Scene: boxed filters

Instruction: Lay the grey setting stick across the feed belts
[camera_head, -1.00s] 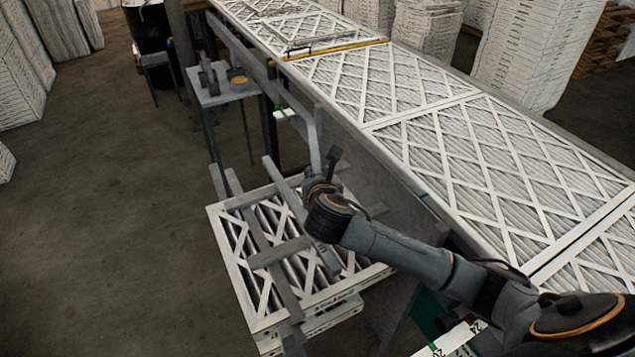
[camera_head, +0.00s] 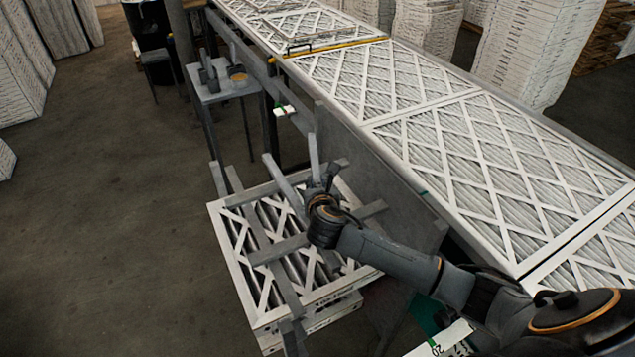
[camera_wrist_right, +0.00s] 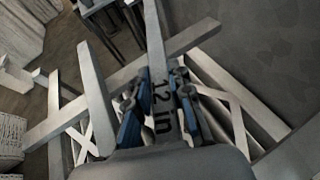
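A grey stick (camera_head: 313,155) stands up steeply at my right gripper (camera_head: 323,180), above a stack of boxed filters. In the right wrist view, this stick (camera_wrist_right: 163,100) bears the dark print "12 in". It runs between the blue-padded fingers of my right gripper (camera_wrist_right: 160,110), which look shut on it. Its lower end is hidden by the gripper. The feed belt (camera_head: 430,195), carrying large filters, runs to the right of and above the gripper; the stick is off it. My left gripper is not in view.
Several grey bars (camera_head: 275,250) lie crossed over the low filter stack (camera_head: 232,270). A grey panel (camera_head: 375,170) stands between stack and belt. A small table (camera_head: 222,92) is behind, and a yellow bar (camera_head: 335,48) crosses the belt. The floor at left is clear.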

